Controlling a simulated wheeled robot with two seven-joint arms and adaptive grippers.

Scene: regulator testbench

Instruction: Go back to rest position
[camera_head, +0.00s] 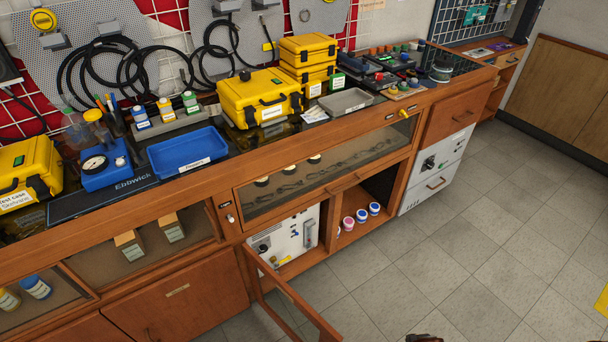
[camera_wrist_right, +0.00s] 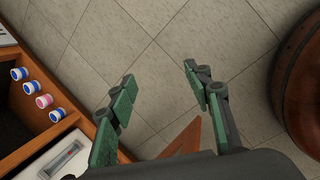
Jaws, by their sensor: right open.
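My right gripper (camera_wrist_right: 160,76) is open in the right wrist view, with its green-padded fingers apart and nothing between the tips but grey floor. It is in front of the bench, to the side of an open shelf compartment (camera_wrist_right: 22,125). A wooden edge, apparently the open cabinet door, shows between the finger bases (camera_wrist_right: 185,140).
The wooden bench (camera_head: 345,128) carries yellow cases (camera_head: 258,97), a blue tray (camera_head: 187,151) and a grey tray (camera_head: 346,103). A low cabinet door (camera_head: 290,296) stands open into the floor space. Small jars (camera_head: 361,215) stand in the compartment.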

